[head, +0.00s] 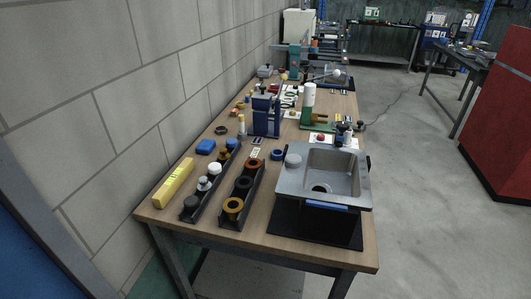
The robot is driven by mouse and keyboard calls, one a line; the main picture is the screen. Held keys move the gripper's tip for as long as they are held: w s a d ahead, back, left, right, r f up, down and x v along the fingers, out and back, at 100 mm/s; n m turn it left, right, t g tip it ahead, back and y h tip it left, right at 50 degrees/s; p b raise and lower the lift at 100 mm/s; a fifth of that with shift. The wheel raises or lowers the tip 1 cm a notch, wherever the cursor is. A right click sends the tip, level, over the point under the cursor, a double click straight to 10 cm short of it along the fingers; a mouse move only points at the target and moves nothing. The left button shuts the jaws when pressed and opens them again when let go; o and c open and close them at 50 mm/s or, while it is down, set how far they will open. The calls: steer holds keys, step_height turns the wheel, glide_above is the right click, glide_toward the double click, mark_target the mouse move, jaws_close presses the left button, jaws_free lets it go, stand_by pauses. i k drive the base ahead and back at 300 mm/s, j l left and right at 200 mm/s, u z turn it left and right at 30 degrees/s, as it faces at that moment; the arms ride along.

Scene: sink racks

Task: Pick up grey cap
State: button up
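A light grey round cap (293,160) sits on the back left corner of the steel sink (285,182). A black rack (184,218) left of the sink holds several round pieces in a row: a dark one (191,202) in front, a silver-grey one (204,184), a whitish one (215,169) and an orange-brown one behind. I cannot tell for certain which piece is the grey cap of the task. My gripper is not in view.
A second black rack (227,224) with ring-shaped pieces stands between the first rack and the sink. A yellow box (173,182) lies by the brick wall. Blue and green fixtures crowd the table behind. Open floor (430,220) lies right of the table.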

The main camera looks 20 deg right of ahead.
mark_target(291, 160)
steer(key=i+j+z, duration=0.2)
steer(key=j, duration=0.2)
steer(key=i+j+z, duration=0.2)
steer(key=j, duration=0.2)
steer(key=j+z, duration=0.2)
steer(key=j, duration=0.2)
steer(key=i+j+z, duration=0.2)
steer(key=j, duration=0.25)
steer(key=j+z, duration=0.2)
steer(key=j, duration=0.25)
